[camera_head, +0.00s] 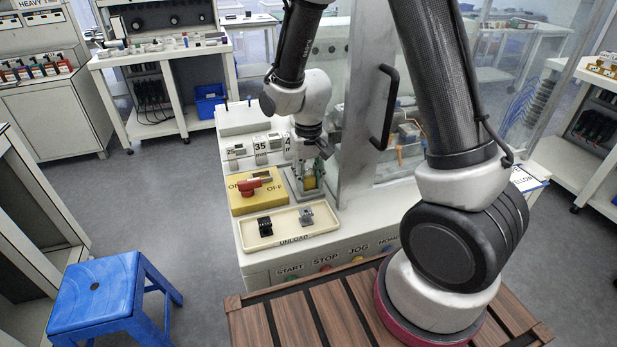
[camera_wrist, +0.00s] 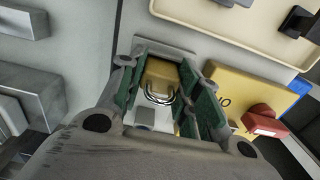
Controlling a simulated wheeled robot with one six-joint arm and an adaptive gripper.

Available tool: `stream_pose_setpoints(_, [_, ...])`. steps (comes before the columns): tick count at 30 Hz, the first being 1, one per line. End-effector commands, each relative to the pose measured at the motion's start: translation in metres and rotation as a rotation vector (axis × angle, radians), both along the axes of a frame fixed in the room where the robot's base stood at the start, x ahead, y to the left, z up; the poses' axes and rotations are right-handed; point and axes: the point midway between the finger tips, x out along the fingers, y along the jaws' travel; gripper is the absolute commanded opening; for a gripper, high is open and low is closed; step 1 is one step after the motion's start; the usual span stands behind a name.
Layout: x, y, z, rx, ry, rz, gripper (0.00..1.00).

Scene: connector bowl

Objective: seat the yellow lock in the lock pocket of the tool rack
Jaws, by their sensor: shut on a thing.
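My gripper (camera_head: 311,178) points down over the machine's white top, to the right of the yellow ON/OFF panel. It is shut on the yellow lock (camera_head: 311,183). In the wrist view the lock (camera_wrist: 161,73) sits between the green-lined fingers, with its metal shackle toward the camera. A pale grey edge (camera_wrist: 206,66) shows beside and behind the lock. I cannot tell whether the lock touches it or sits inside a pocket. The blocks labelled 25 and 35 (camera_head: 262,143) stand behind the yellow panel; which part is the tool rack's lock pocket is not clear.
The yellow panel (camera_head: 243,203) carries a red switch (camera_head: 249,186) close to the gripper's left. A cream UNLOAD tray (camera_head: 283,219) in front holds a black piece (camera_head: 265,227) and a grey piece (camera_head: 306,217). A glass door with a black handle (camera_head: 384,108) stands at the right.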

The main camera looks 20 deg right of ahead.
Motion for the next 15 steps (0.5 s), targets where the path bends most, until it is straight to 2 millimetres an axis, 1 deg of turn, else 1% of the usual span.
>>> stream_pose_setpoints(6, [0.0001, 0.0000, -0.0031, 0.000, 0.000, 0.000, 0.07])
stream_pose_setpoints(7, [0.0002, 0.0001, -0.0026, 0.000, 0.000, 0.000, 0.39])
stream_pose_setpoints(9, [0.0002, 0.0000, -0.0024, 0.000, 0.000, 0.000, 0.52])
stream_pose_setpoints(10, [0.0002, 0.0000, -0.0024, 0.000, 0.000, 0.000, 0.55])
stream_pose_setpoints(15, [0.0001, 0.0000, -0.0024, 0.000, 0.000, 0.000, 0.55])
